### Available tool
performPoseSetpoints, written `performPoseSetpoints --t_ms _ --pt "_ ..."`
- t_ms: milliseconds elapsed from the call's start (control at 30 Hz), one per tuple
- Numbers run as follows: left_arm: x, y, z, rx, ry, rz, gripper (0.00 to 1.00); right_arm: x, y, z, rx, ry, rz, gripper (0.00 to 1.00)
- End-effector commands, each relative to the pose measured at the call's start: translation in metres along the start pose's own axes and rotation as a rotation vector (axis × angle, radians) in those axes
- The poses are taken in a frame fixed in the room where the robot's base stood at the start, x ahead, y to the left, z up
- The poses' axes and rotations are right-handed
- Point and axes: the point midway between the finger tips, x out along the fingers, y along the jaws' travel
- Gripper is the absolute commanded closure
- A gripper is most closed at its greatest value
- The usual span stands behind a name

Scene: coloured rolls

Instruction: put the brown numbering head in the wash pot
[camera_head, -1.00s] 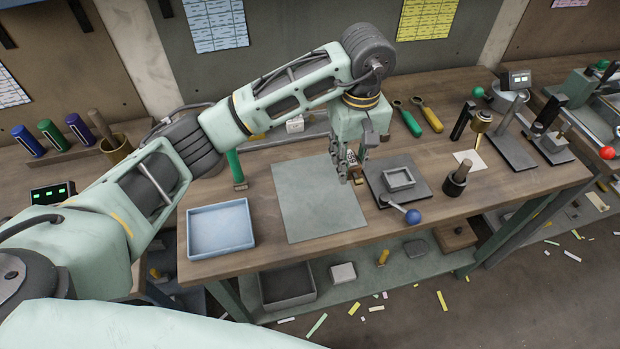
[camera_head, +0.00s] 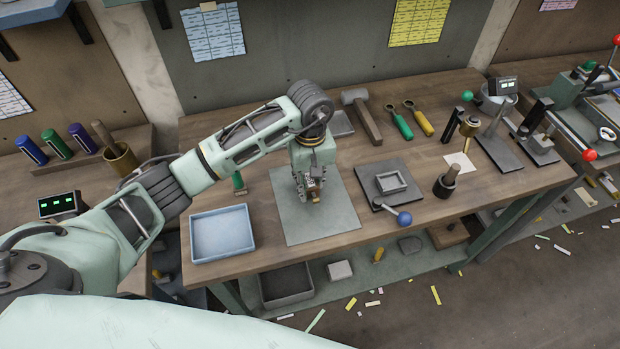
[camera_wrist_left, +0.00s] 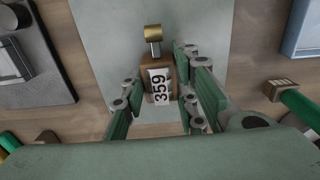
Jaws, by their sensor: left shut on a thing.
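In the head view, my left gripper (camera_head: 312,192) is shut on the head, over the grey mat. A brass pot (camera_head: 121,161) with a wooden handle in it stands at the back left. A dark pot (camera_head: 441,187), also with a wooden handle, stands at the right of the table. I cannot tell which is the wash pot. My right gripper is not in view.
A blue tray (camera_head: 222,256) lies left of the grey mat (camera_head: 335,222). A dark plate with a small frame (camera_head: 391,182) and a blue-knobbed lever is right of it. A hammer (camera_head: 364,120) and green and yellow tools lie behind. Several coloured tubes stand at the far left.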

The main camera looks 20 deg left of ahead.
Motion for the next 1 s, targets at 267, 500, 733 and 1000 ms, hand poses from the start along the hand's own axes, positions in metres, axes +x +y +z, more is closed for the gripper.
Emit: performPoseSetpoints --t_ms 267,500,733,1000 --pt "0.002 0.0 0.0 0.0 -0.001 0.0 0.65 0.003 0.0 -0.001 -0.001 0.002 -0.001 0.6" --pt "0.002 0.0 0.0 0.0 -0.001 0.0 0.54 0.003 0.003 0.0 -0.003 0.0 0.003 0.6" --pt "0.0 0.0 0.0 0.0 -0.001 0.0 0.54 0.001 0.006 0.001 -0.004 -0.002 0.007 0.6" --pt "-0.035 0.001 -0.002 0.0 0.006 0.005 0.54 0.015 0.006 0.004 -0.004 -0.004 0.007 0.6"
